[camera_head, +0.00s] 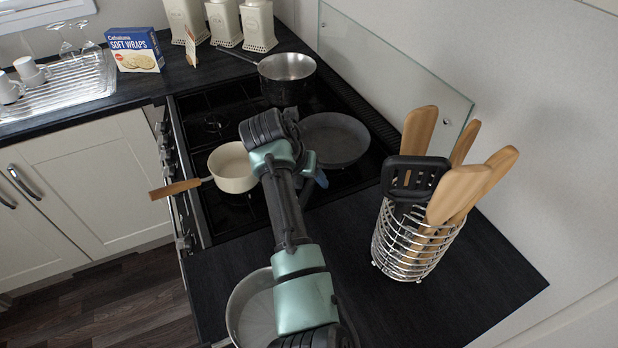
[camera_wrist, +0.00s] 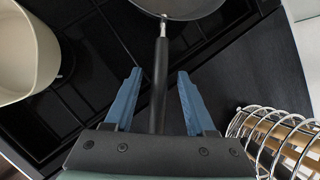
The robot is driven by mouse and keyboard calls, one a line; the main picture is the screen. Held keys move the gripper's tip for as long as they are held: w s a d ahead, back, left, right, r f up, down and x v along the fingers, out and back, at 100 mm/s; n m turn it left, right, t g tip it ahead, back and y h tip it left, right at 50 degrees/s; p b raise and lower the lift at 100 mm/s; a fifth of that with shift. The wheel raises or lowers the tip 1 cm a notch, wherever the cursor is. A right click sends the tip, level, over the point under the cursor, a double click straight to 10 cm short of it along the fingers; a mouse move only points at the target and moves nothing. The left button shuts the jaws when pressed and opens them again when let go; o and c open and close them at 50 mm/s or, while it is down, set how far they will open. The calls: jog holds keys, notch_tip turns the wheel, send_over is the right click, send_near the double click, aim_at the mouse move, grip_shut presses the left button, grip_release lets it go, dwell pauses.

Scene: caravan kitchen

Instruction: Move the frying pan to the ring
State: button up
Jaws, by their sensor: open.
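The frying pan (camera_head: 338,139) is dark grey and shallow, sitting on the right rear part of the black hob. In the wrist view its rim (camera_wrist: 180,10) shows at the top, and its long black handle (camera_wrist: 160,85) runs down between my fingers. My gripper (camera_head: 314,170) is open at the pan's handle side; in the wrist view its blue fingers (camera_wrist: 160,75) lie on either side of the handle with gaps. I cannot tell whether they are level with it or above it. An uncovered hob ring (camera_head: 212,124) shows at the left front; my arm hides part of the hob.
A cream saucepan (camera_head: 233,166) with a wooden handle stands left of my gripper. A steel pan (camera_head: 287,70) is at the back. A wire utensil holder (camera_head: 410,243) stands close on the right. A glass splashback (camera_head: 400,70) edges the hob. Another pan (camera_head: 252,303) is beneath my arm.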

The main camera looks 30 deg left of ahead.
jog(key=v, duration=1.3)
jog(key=shift+w, duration=0.2)
jog(key=shift+r, duration=0.1)
